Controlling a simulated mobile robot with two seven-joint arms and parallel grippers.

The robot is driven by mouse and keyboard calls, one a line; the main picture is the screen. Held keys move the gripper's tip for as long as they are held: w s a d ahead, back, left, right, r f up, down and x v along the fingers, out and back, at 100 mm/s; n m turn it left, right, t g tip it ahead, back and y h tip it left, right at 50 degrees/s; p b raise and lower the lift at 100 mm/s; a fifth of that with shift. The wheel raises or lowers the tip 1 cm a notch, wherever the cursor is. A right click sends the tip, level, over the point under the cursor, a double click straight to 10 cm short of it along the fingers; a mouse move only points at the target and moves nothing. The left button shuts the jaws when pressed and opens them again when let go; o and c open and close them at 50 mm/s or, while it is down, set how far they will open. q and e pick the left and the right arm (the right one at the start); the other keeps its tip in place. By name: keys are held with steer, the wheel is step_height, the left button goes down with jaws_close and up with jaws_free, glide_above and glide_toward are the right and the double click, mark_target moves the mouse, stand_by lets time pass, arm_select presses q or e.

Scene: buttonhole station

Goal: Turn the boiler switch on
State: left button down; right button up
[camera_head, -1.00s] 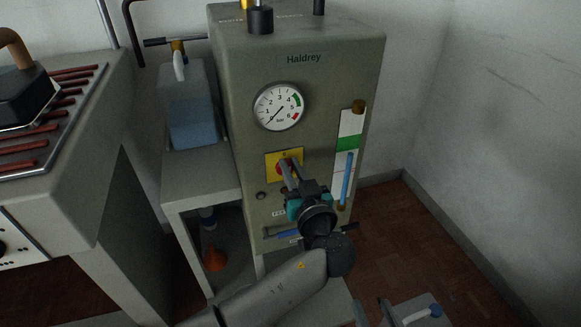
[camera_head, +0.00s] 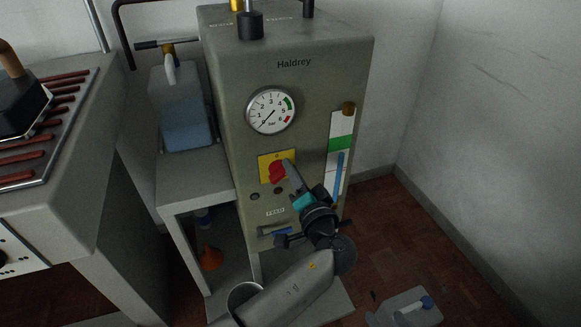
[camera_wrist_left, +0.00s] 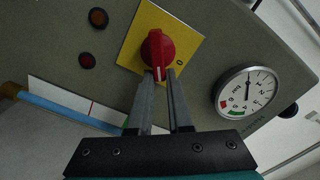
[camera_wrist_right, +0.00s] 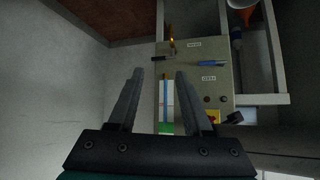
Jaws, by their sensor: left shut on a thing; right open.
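The boiler (camera_head: 225,110) is a grey-green cabinet marked Haldrey. Its red rotary switch (camera_head: 278,173) sits on a yellow plate (camera_head: 265,162). My left gripper (camera_head: 288,167) is shut on the red switch, partly covering it. In the left wrist view, the switch (camera_wrist_left: 156,43) sits at the fingertips of the left gripper (camera_wrist_left: 160,75). Its white pointer line lies between the fingers, turned away from the 0 mark on the plate. My right gripper (camera_wrist_right: 158,75) is open and empty in the right wrist view, with the boiler front beyond it.
A pressure gauge (camera_head: 271,111) has its needle near the low end. Two small dark lamps (camera_wrist_left: 98,18) sit beside the plate. A sight tube (camera_head: 340,150) runs down the boiler's right side. A water container (camera_head: 187,110) stands left; a jug (camera_head: 405,308) sits low right.

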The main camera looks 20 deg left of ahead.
arm_select(q)
steer(key=shift+w+d+f+m+p, duration=0.1)
steer(key=shift+f+m+p, duration=0.2)
steer(key=shift+m, duration=0.85)
steer(key=shift+s+d+f+m+p, duration=0.1)
steer(key=shift+f+m+p, duration=0.15)
steer(key=shift+m, duration=0.95)
steer(key=shift+w+f+m+p, duration=0.1)
steer(key=shift+f+m+p, duration=0.2)
steer(key=shift+m, duration=0.85)
arm_select(e)
steer(key=shift+s+d+r+g+h, duration=0.1)
steer(key=shift+s+d+g+h, duration=0.3)
steer(key=shift+s+d+g, duration=0.55)
steer(key=shift+s+d+r+g+h, duration=0.1)
steer(key=shift+s+d+g+h, duration=0.3)
steer(key=shift+s+d+g, duration=0.5)
steer(key=shift+w+d+t, duration=0.2)
steer(key=shift+t, duration=0.05)
arm_select(q)
steer(key=c, duration=0.8)
jaws_free()
steer(key=shift+c, duration=0.2)
arm_select(e)
steer(key=shift+d, duration=0.1)
